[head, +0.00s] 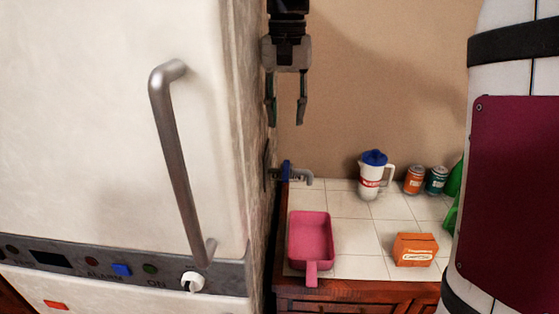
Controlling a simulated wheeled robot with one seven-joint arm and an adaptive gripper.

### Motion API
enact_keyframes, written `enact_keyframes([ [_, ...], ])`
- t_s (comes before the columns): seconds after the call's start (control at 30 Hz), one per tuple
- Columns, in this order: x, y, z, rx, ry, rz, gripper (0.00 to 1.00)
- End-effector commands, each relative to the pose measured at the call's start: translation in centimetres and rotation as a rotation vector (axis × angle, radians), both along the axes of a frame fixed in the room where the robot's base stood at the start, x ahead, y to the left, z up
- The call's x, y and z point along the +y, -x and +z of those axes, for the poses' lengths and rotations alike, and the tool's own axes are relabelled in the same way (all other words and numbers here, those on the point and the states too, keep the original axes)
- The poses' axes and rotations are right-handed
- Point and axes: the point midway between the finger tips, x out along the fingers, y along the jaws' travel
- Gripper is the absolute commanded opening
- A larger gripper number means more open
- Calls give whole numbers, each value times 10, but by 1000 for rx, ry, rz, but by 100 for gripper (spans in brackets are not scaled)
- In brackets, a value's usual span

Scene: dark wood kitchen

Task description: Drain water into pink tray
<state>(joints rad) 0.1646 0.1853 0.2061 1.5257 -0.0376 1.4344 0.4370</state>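In the head view, the pink tray (311,239) sits on the white tiled counter (355,235), with its handle toward the front edge. It looks empty. A grey tap with a blue part (296,174) sticks out of the wall at the back left of the counter, behind the tray. No water shows coming from it. My gripper (285,122) hangs pointing down above the tap, with its two fingers apart and nothing between them. It is clear of the tap and the tray.
A large white appliance with a grey handle (178,160) and a control panel fills the left side. A white jug with a blue lid (371,178), an orange can (414,179), a teal can (436,180) and an orange box (415,249) stand on the counter, right of the tray.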

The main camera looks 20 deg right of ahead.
Motion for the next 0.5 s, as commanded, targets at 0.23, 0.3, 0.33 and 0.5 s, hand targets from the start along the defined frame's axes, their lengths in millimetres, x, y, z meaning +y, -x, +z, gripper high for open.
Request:
enact_keyframes([
  [0.23, 0, 3, -42, 6, 0, 0, 33],
  [0.3, 0, 3, -56, 6, 0, 1, 33],
  [0.33, 0, 3, -62, 5, 0, 1, 33],
  [0.5, 0, 3, -94, 4, 0, 1, 33],
])
